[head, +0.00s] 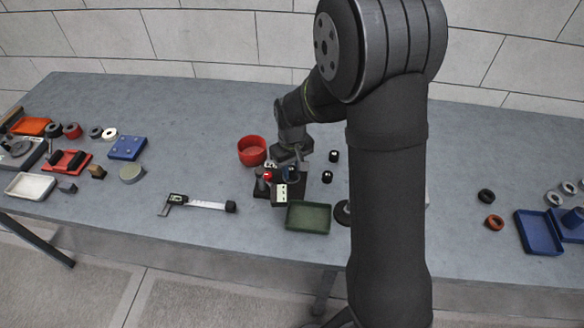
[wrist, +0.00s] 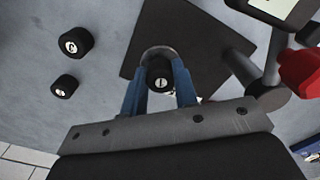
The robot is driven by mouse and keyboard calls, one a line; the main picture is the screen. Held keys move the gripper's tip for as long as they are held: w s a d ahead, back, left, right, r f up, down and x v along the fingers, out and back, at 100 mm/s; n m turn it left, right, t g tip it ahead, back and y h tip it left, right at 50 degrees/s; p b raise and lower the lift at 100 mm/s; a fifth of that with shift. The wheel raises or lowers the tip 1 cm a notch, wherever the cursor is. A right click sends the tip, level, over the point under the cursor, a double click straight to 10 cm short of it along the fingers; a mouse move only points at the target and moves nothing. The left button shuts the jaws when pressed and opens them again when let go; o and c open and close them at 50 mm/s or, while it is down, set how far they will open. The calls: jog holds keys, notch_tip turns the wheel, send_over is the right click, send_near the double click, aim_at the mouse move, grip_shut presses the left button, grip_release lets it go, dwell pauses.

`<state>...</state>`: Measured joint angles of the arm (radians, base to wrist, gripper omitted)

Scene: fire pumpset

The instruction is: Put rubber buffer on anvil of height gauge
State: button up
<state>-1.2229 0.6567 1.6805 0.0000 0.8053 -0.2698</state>
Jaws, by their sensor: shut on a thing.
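My gripper (wrist: 160,88) has its two blue fingers shut on a black rubber buffer (wrist: 159,75) with a pale mark on its end face. The height gauge has a dark flat base (wrist: 185,28), a post, a red part (wrist: 300,72) and a pale display; in the head view the gauge display (head: 281,193) faces the camera. A round grey disc, seemingly the anvil (wrist: 157,50), shows as a rim behind the held buffer. I cannot tell whether buffer and anvil touch. In the head view my gripper (head: 290,168) is over the gauge and partly hides it.
Two more black buffers (wrist: 75,41) (wrist: 65,86) stand beside the gauge base. A red bowl (head: 252,151) is behind left of the gauge, a green tray (head: 308,217) in front right, a caliper (head: 198,204) to the left. My arm hides part of the table.

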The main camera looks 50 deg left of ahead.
aim_at(292, 170)
jog(key=shift+f, duration=0.2)
jog(key=o, duration=0.9)
jog(key=shift+o, duration=0.2)
notch_tip(292, 170, up, 12)
jog(key=shift+r, duration=0.2)
notch_tip(292, 170, down, 12)
jog(key=shift+r, duration=1.9)
